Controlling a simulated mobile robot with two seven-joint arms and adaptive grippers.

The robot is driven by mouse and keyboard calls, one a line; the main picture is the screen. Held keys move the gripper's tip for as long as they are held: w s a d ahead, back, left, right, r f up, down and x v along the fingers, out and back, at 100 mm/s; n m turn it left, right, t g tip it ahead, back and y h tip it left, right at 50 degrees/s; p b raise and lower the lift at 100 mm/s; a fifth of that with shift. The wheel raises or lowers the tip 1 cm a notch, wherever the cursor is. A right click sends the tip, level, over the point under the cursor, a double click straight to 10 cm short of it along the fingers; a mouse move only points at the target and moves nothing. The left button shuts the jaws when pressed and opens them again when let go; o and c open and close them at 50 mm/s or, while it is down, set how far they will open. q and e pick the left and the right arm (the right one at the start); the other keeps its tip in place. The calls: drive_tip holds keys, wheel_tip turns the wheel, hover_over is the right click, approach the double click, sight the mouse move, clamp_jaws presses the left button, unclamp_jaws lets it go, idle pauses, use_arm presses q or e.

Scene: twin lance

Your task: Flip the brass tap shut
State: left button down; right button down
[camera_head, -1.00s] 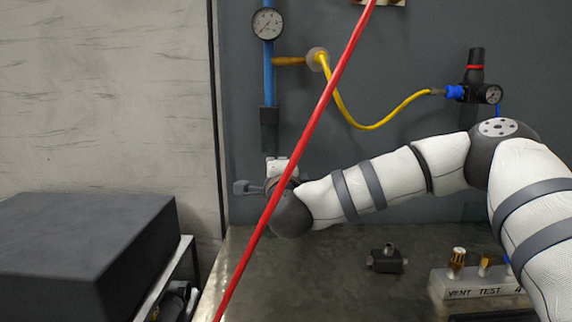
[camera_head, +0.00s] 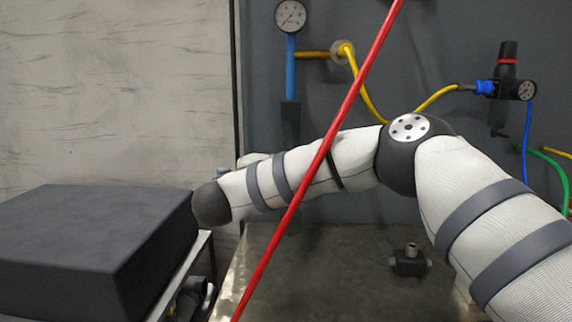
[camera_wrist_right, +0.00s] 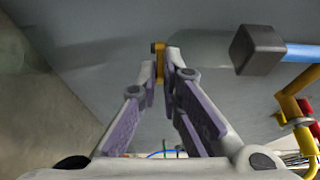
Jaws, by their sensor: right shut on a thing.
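In the right wrist view, my right gripper (camera_wrist_right: 162,78) has its two fingers closed together around a small brass-coloured piece (camera_wrist_right: 158,62), which shows between and just beyond the fingertips. It looks like the handle of the brass tap, but the tap's body cannot be made out. In the head view, my right arm reaches across from the right, and its fingers and the brass piece are hidden behind its wrist. My left gripper is in neither view.
A blue pipe (camera_head: 290,75) with a dark end block (camera_head: 290,122) hangs left on the grey wall, below a gauge (camera_head: 291,16). A red diagonal line (camera_head: 335,135) crosses the head view. A black box (camera_head: 85,240) stands left. A dark fitting (camera_head: 409,262) lies on the bench.

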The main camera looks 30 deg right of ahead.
drive_tip(key=shift+r, duration=0.15)
drive_tip(key=c, duration=1.8)
unclamp_jaws()
drive_tip(key=shift+w+d, duration=0.1)
drive_tip(key=shift+o, duration=0.2)
drive_tip(key=v, duration=1.2)
